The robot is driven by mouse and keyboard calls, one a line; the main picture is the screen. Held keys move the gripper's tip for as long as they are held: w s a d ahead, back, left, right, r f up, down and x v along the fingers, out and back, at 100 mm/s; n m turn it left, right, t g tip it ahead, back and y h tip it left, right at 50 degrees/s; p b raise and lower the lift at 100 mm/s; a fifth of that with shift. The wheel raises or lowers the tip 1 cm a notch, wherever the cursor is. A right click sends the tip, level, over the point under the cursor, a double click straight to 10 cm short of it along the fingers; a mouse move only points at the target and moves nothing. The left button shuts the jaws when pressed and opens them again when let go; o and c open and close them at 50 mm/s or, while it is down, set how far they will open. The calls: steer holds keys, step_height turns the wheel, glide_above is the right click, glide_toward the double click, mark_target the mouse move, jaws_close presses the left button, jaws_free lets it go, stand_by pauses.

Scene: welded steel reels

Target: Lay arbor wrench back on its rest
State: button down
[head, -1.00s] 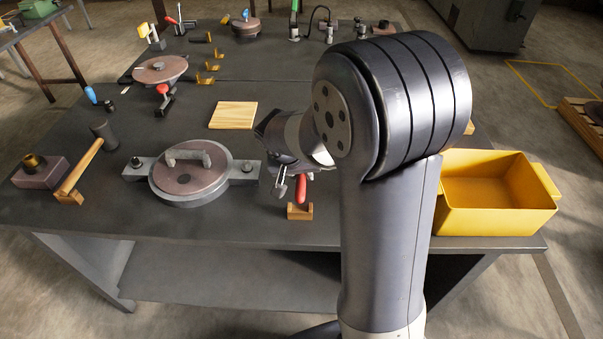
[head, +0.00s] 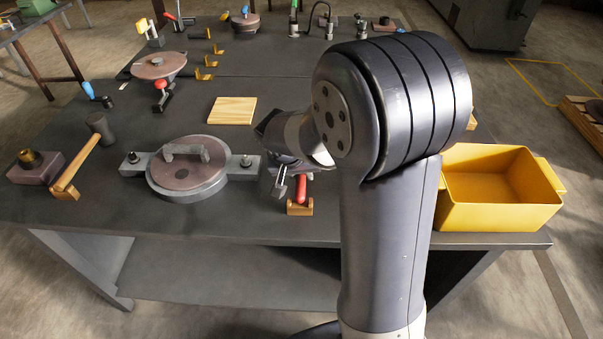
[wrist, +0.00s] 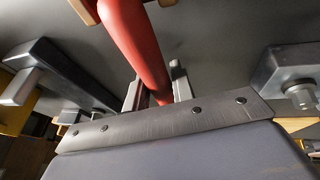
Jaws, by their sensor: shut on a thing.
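The handle also fills the upper middle of the wrist view (wrist: 135,42). My gripper (wrist: 156,92) is shut on the handle, with a pale finger on each side. In the head view the arm hides most of my gripper. The wooden rest (head: 300,207) stands at the table's front edge, at the near end of the handle. The handle overlaps the rest in the picture; I cannot tell whether they touch. The rest of the wrench is hidden.
A round clamped fixture (head: 187,170) with side lugs stands left of my gripper. A wooden square (head: 232,111) lies behind it. A yellow bin (head: 498,190) is at the right. A mallet (head: 82,165) lies at the left. Bare table surrounds the rest.

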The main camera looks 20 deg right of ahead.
steer(key=c, duration=1.1)
jaws_free()
steer(key=shift+f, duration=0.1)
steer(key=p+v, duration=0.4)
steer(key=v, duration=0.4)
steer(key=shift+f, duration=0.1)
steer(key=b+x, duration=0.4)
steer(key=x, duration=0.3)
steer(key=shift+w+d+f, duration=0.15)
steer(key=shift+w+f, duration=0.05)
steer(key=shift+f, duration=0.15)
